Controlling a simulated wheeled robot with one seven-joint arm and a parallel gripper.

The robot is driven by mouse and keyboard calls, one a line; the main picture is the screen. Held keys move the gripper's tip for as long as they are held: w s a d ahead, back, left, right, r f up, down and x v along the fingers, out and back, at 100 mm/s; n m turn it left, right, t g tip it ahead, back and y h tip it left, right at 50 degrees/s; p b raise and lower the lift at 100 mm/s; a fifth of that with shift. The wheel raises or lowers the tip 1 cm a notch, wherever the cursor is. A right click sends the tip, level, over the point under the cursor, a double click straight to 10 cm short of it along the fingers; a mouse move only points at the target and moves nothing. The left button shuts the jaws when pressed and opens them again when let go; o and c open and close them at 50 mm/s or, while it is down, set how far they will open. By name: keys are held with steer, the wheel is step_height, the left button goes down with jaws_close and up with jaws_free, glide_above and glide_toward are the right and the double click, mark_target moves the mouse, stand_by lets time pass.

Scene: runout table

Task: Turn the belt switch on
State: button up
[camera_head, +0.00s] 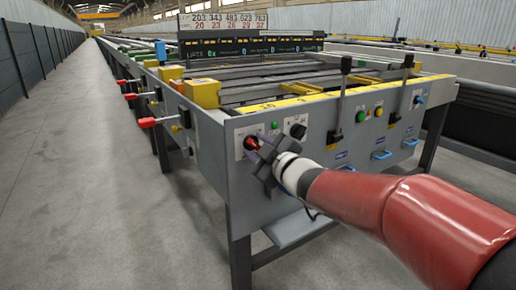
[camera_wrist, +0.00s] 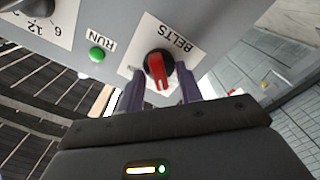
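The belt switch is a red rotary knob on a black round base, on a white plate labelled BELTS. In the wrist view the belt switch (camera_wrist: 159,68) sits between my two fingers, its red bar pointing down in the picture toward my palm. In the head view the switch (camera_head: 251,143) shows as a red spot on the left of the grey front panel, partly hidden by my gripper (camera_head: 259,153). My gripper (camera_wrist: 160,84) is open, one finger on each side of the knob, with gaps to the red bar. I cannot tell whether the fingers touch the base.
A green RUN light or button (camera_wrist: 96,54) and a black numbered dial (camera_wrist: 36,6) are beside the switch. Black levers (camera_head: 340,100), yellow and green buttons and blue handles (camera_head: 381,155) are further right. Red-knobbed levers (camera_head: 147,122) stick out on the left. The aisle floor is clear.

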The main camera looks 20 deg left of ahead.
jaws_close()
steer(key=shift+m+p, duration=0.3)
steer(key=m+p, duration=0.2)
steer(key=shift+r+m, duration=0.2)
steer(key=shift+m, duration=0.1)
steer(key=m+p, duration=0.3)
steer(key=m, duration=0.2)
steer(key=shift+w+d+p, duration=0.1)
steer(key=shift+p, duration=0.2)
steer(key=m+p, duration=0.3)
steer(key=m, duration=0.2)
steer(key=shift+w+d, duration=0.1)
steer(key=m+p, duration=0.1)
steer(key=m, duration=0.1)
steer(key=m+p, duration=0.1)
steer(key=m, duration=0.1)
steer(key=shift+f+m+p, duration=0.2)
steer(key=shift+m+p, duration=0.1)
